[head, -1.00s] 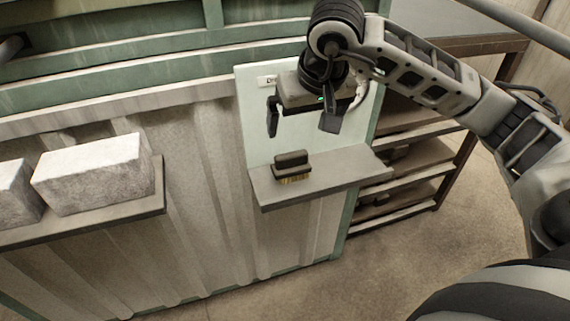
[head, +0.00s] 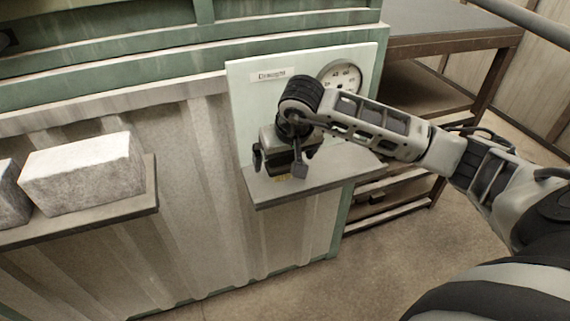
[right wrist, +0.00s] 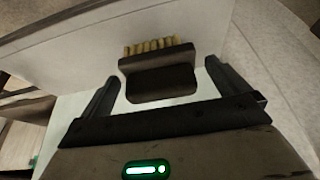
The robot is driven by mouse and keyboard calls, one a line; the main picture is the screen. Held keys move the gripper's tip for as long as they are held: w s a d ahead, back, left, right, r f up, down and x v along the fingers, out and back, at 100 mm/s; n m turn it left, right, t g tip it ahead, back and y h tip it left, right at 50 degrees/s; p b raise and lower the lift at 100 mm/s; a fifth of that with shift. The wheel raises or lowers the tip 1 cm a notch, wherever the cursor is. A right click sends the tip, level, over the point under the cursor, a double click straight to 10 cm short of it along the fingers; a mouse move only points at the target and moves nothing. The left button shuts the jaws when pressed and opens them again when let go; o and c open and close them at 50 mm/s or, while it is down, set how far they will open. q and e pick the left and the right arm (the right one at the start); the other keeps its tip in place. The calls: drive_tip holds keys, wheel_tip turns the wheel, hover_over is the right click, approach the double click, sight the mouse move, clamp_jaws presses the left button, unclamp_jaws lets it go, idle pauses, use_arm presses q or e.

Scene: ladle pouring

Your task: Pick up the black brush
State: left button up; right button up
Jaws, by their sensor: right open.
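The black brush, with yellowish bristles, lies on the small grey shelf (head: 330,180). My right gripper (head: 278,168) is open just above the shelf. In the wrist view its two fingers (right wrist: 163,74) stand on either side of the brush, with gaps to it. My left gripper is not in view.
A pale panel (head: 245,110) with a "Draught" label and a round gauge (head: 345,76) rises behind the shelf. To the left, pale blocks (head: 85,175) rest on another ledge. A dark shelved rack (head: 440,45) stands at the right.

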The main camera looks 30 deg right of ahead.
drive_tip(key=c, duration=1.1)
drive_tip(key=shift+o, duration=0.2)
drive_tip(key=shift+r, duration=0.1)
drive_tip(key=shift+w+r, duration=0.1)
drive_tip(key=shift+r, duration=0.1)
wheel_tip(320, 180, up, 3)
drive_tip(key=shift+f, duration=0.15)
drive_tip(key=s+r, duration=0.9)
drive_tip(key=s, duration=0.5)
drive_tip(key=shift+r, duration=0.3)
